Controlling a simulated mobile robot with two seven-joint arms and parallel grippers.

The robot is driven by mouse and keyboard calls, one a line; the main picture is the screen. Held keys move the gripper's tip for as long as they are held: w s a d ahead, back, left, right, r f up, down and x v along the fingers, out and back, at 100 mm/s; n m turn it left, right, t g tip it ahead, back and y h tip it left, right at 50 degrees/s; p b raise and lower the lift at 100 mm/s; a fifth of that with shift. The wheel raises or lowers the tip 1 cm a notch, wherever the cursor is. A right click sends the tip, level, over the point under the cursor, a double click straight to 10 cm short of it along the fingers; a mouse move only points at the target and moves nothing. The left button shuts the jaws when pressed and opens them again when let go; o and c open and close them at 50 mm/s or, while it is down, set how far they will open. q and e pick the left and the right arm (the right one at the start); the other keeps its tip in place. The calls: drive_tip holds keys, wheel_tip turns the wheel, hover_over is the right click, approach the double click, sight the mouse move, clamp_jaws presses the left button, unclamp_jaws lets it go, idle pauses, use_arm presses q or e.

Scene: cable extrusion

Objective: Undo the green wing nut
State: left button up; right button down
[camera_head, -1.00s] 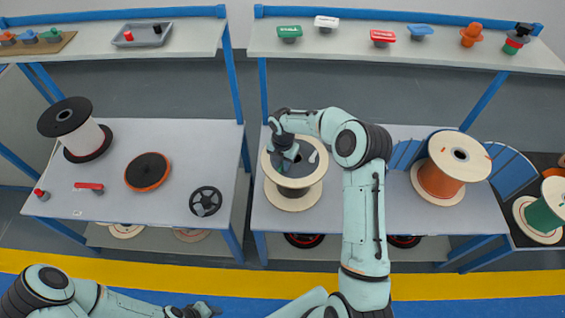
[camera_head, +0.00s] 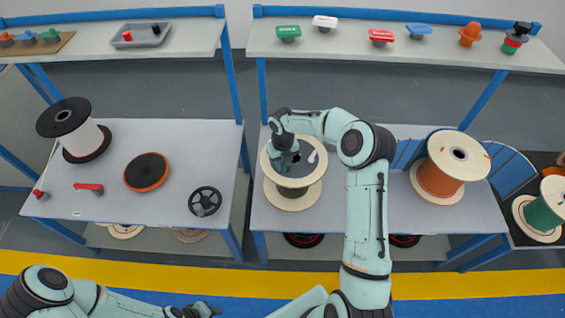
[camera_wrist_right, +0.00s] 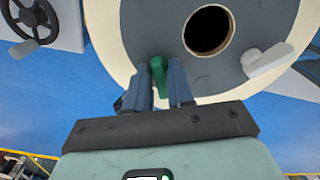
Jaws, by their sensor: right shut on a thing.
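The green wing nut (camera_wrist_right: 158,74) shows in the right wrist view between the two fingers of my right gripper (camera_wrist_right: 160,80). The fingers are shut on it. It lies at the edge of the grey disc (camera_wrist_right: 172,45) on top of a cream-rimmed spool (camera_head: 293,203). In the head view my right gripper (camera_head: 284,158) is over the left part of the spool top, and the nut there is too small to make out. My left gripper (camera_head: 203,311) is at the bottom edge of the head view, low and away from the tables; its jaws are unclear.
A white wing nut (camera_wrist_right: 265,60) is on the disc's other side, past the dark centre hole (camera_wrist_right: 208,30). An orange spool (camera_head: 440,181) stands to the right on the same table. The left table holds a black-and-white spool (camera_head: 88,138) and a black handwheel (camera_head: 205,201).

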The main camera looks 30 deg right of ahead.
drive_tip(key=shift+n, duration=0.6)
drive_tip(key=c, duration=1)
unclamp_jaws()
drive_tip(key=shift+r, duration=0.1)
wheel_tip(320, 180, up, 13)
drive_tip(key=shift+r, duration=0.15)
